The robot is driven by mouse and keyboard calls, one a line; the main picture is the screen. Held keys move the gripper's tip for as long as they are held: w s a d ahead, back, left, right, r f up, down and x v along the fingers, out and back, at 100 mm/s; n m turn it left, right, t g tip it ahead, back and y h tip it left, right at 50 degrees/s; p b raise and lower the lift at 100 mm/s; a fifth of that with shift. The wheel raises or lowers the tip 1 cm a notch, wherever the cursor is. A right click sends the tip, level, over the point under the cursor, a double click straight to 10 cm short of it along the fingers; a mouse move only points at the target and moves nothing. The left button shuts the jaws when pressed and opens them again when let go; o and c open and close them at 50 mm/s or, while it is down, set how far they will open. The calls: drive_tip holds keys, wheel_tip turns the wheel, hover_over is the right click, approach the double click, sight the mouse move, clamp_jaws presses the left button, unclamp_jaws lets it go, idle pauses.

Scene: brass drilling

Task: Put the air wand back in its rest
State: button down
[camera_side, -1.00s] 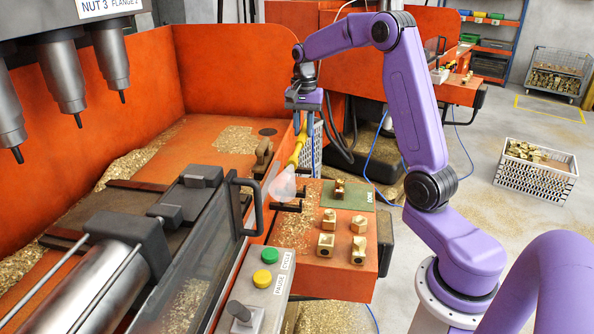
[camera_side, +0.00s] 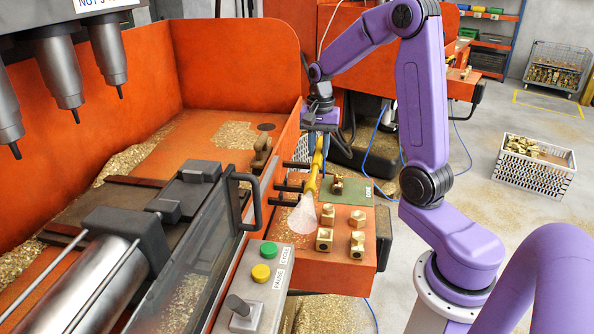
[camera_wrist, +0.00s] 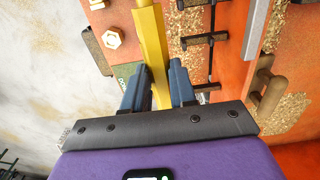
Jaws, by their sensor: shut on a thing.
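The air wand (camera_side: 313,178) is yellow with a pale, translucent cone at its lower end (camera_side: 302,218). My gripper (camera_side: 319,145) is shut on the wand's upper part and holds it tilted, cone toward the camera, in the side view. In the wrist view the yellow wand (camera_wrist: 150,45) runs up between the blue fingers of my gripper (camera_wrist: 158,80). The rest seems to be the dark pegs (camera_side: 290,187) on the orange panel's side, just left of the wand. The wand looks apart from them, though depth is hard to judge.
A black handle (camera_side: 249,200) and the button box (camera_side: 262,290) are to the left. A white crate (camera_side: 535,170) is on the floor.

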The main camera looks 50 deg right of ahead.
drive_tip(key=w+d+f, duration=0.3)
drive_tip(key=w+f, duration=0.6)
drive_tip(key=f, duration=0.2)
drive_tip(key=shift+w+d+f, duration=0.15)
drive_tip(key=shift+w+d, duration=0.1)
drive_tip(key=shift+d, duration=0.1)
drive_tip(key=shift+f, duration=0.1)
drive_tip(key=c, duration=0.9)
unclamp_jaws()
